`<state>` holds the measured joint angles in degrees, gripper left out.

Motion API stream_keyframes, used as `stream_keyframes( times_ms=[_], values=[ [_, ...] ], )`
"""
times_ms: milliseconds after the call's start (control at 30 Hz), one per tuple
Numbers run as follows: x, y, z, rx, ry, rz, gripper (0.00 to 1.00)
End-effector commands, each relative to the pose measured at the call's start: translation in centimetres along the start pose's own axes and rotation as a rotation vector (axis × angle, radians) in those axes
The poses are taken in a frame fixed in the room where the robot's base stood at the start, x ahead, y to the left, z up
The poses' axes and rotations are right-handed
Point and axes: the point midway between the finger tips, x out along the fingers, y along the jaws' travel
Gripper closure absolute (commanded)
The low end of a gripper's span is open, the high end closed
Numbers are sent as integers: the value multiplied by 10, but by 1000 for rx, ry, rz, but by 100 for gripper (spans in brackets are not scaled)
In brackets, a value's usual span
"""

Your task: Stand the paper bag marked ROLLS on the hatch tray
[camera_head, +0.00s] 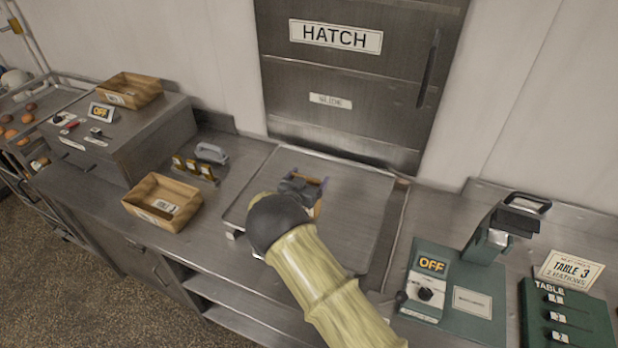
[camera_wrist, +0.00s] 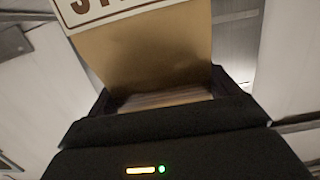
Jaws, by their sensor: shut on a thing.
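My gripper (camera_head: 303,188) is over the hatch tray (camera_head: 372,205), the flat metal tray in front of the hatch. It is shut on a brown paper bag (camera_wrist: 150,55), which fills the space between the fingers in the wrist view. A white label with dark letters on the bag is cut off by the top edge of that view, so I cannot read the whole word. In the head view only a tan sliver of the bag (camera_head: 317,209) shows; my arm and gripper hide the rest. I cannot tell whether the bag touches the tray.
The shut hatch (camera_head: 350,75) stands behind the tray. Right are a green device marked OFF (camera_head: 432,265) and a TABLE panel (camera_head: 570,320).

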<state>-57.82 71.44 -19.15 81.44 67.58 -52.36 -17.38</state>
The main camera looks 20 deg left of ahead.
Motion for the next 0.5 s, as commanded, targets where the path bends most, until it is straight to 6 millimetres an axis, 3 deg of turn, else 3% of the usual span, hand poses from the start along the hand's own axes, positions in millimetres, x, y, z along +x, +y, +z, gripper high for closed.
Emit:
stream_keyframes(
  times_ms=[167,200,233,500],
  values=[
    [1,0,4,0,0,0,57],
    [0,0,2,0,-1,0,6],
    [0,0,2,0,-1,0,0],
    [0,0,1,0,-1,0,0]
  ],
)
